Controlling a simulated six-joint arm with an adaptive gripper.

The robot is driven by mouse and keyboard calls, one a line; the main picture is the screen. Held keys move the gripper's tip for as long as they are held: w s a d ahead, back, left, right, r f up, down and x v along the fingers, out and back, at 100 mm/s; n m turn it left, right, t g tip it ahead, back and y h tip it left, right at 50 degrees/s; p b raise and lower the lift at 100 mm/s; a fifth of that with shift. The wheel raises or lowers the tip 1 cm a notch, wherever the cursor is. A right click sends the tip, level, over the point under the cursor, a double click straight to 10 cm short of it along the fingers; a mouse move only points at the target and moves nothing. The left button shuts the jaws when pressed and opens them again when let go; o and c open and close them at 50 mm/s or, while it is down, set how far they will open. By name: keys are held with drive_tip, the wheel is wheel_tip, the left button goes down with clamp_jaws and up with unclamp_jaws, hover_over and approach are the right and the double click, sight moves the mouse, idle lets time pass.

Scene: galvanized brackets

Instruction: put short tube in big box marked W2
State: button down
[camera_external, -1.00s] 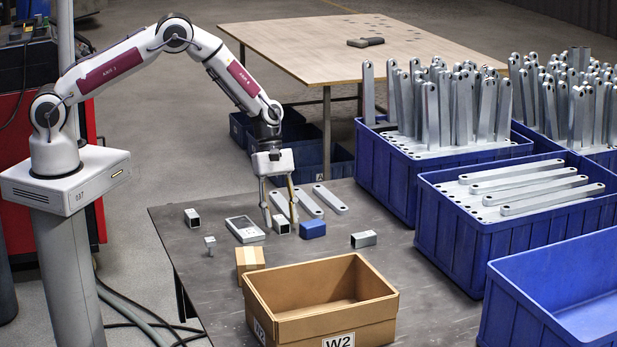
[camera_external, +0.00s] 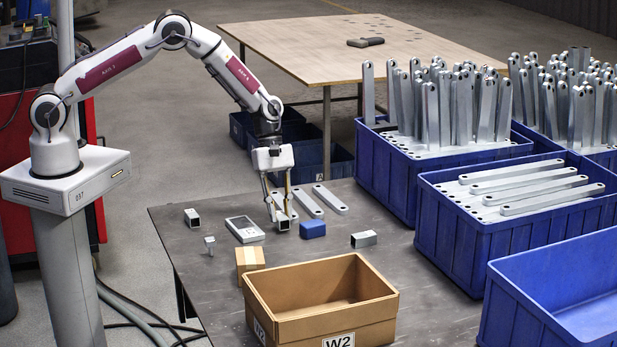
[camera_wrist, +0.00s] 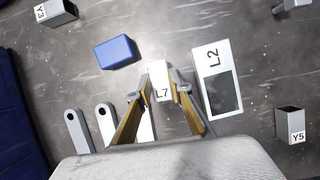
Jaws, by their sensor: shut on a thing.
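My gripper (camera_external: 280,212) is shut on a short grey square tube (camera_external: 284,226) near the middle of the dark table. The big open cardboard box (camera_external: 345,318) marked W2 stands at the table's front, nearer the camera than my gripper. Other short tubes lie at the left (camera_external: 192,218), labelled Y5 in the wrist view (camera_wrist: 290,124), and at the right (camera_external: 364,239), labelled Y3 there (camera_wrist: 56,14).
A blue block (camera_external: 313,229) is close right of the held tube. A device labelled L2 (camera_external: 245,229) is close left. Flat brackets (camera_external: 329,198) lie behind. A small carton (camera_external: 250,259) and small metal piece (camera_external: 210,246) are nearer. Blue crates (camera_external: 470,255) line the right.

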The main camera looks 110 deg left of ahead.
wheel_tip(320, 180, up, 17)
idle(0.6)
drive_tip(key=shift+f, duration=0.1)
idle(0.6)
drive_tip(key=n+t+y, duration=0.1)
drive_tip(key=n, duration=0.3)
hover_over(284, 295)
drive_tip(key=w+d, duration=0.4)
drive_tip(key=d, duration=0.1)
wheel_tip(284, 295, down, 5)
drive_tip(key=shift+s+d+f, duration=0.15)
drive_tip(key=shift+s+f, duration=0.15)
drive_tip(key=shift+f, duration=0.2)
drive_tip(key=shift+s+d+f, duration=0.15)
drive_tip(key=shift+s+f, duration=0.15)
drive_tip(key=shift+f, duration=0.2)
drive_tip(key=shift+f+n, duration=0.15)
drive_tip(key=shift+n, duration=0.15)
drive_tip(key=shift+f, duration=3)
